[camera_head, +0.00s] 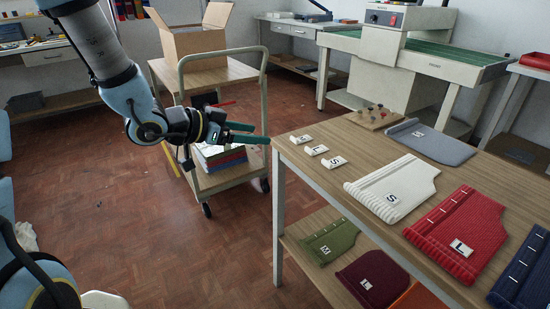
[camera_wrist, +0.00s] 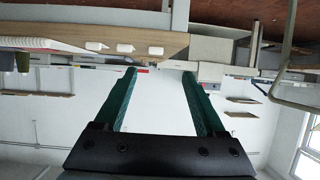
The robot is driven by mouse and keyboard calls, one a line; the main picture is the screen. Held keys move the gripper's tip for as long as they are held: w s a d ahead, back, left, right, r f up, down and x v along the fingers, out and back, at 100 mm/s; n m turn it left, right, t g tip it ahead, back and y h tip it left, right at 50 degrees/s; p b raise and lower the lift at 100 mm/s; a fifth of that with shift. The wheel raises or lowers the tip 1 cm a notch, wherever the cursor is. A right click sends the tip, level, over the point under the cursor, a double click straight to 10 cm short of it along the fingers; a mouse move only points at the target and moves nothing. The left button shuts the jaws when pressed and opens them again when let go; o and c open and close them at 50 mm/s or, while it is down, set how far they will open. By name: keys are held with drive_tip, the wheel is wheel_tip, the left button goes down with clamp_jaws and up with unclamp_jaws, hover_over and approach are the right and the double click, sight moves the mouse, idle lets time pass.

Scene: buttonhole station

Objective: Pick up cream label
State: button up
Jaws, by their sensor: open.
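Three small pale labels stand in a row near the left edge of the wooden table: one marked M (camera_head: 301,139), one L (camera_head: 317,150) and one S (camera_head: 334,162). Another S label (camera_head: 393,199) lies on the cream knit panel (camera_head: 372,186). I cannot tell by colour which one is the cream label. My gripper (camera_head: 262,132) is open and empty, with green fingers, just left of the table's back left corner and apart from the labels. In the wrist view the open fingers (camera_wrist: 160,95) show, with the row of labels (camera_wrist: 125,48) at the upper left.
The wooden table (camera_head: 300,165) also holds a grey panel (camera_head: 430,140), a red panel (camera_head: 465,225) and a small pegged board (camera_head: 375,116). Its lower shelf holds green (camera_head: 328,240) and maroon (camera_head: 374,280) panels. A trolley (camera_head: 225,178) with a cardboard box (camera_head: 197,42) stands behind my gripper.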

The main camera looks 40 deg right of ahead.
sight(293, 138)
drive_tip(key=shift+g, duration=0.3)
drive_tip(key=x, duration=1.1)
drive_tip(key=shift+s+r+b, duration=0.2)
drive_tip(key=shift+b, duration=0.1)
drive_tip(key=shift+c, duration=0.3)
clamp_jaws()
